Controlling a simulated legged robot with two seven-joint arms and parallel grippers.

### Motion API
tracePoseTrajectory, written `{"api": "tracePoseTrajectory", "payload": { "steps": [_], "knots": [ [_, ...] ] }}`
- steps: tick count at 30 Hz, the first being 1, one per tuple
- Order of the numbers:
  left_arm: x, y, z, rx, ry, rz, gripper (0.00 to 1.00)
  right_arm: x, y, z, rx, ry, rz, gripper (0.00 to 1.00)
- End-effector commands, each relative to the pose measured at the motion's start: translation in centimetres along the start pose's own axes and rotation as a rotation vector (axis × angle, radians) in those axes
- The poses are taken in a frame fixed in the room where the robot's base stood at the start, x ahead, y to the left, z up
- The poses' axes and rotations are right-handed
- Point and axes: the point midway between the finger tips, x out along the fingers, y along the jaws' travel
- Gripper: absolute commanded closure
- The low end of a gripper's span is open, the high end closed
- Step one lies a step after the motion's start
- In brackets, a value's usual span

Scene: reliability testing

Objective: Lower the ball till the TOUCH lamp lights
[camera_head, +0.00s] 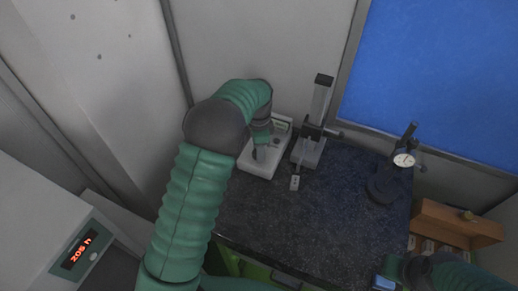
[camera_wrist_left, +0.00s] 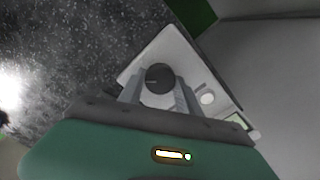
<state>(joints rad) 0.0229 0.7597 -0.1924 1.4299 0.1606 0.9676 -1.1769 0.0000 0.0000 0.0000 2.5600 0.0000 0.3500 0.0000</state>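My left gripper (camera_head: 259,149) points down over a white instrument (camera_head: 258,168) on the dark bench. In the left wrist view its two fingers (camera_wrist_left: 160,88) stand apart on either side of a dark round piece (camera_wrist_left: 159,78). I cannot tell whether they touch it, or whether this piece is the ball. The white instrument (camera_wrist_left: 203,80) lies below, with a pale round spot and a small greenish display. No lit TOUCH lamp can be made out. My right gripper (camera_head: 385,284) is at the bottom edge, its fingers not discernible.
A column stand (camera_head: 320,100) is right of the instrument, with a small pale block (camera_head: 295,183) before it. A dial gauge on a stand (camera_head: 403,160) is further right, near a wooden box (camera_head: 455,222). The bench (camera_head: 290,225) is clear in front. A red display (camera_head: 77,251) is lower left.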

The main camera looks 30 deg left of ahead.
Motion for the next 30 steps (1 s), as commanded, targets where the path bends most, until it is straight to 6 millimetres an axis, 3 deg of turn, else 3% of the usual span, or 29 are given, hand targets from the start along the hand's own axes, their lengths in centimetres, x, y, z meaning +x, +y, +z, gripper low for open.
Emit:
{"api": "tracePoseTrajectory", "payload": {
  "steps": [1, 6, 17, 30],
  "knots": [
    [-0.04, -0.07, 0.0, 0.0, 0.001, -0.002, 0.81, 0.0, 0.0, 0.0, 0.0, 0.0, 0.0, 1.0],
    [-0.06, -0.09, -0.01, 0.0, 0.001, -0.002, 1.0, 0.0, 0.0, 0.0, 0.0, 0.0, 0.0, 1.0],
    [-0.09, -0.16, -0.04, -0.066, 0.002, -0.004, 1.0, 0.04, 0.0, 0.01, 0.0, 0.0, 0.0, 1.0],
    [-0.16, -0.27, -0.05, -0.41, 0.004, -0.005, 1.0, 0.17, 0.0, 0.04, 0.0, 0.0, 0.0, 1.0]
  ]
}}
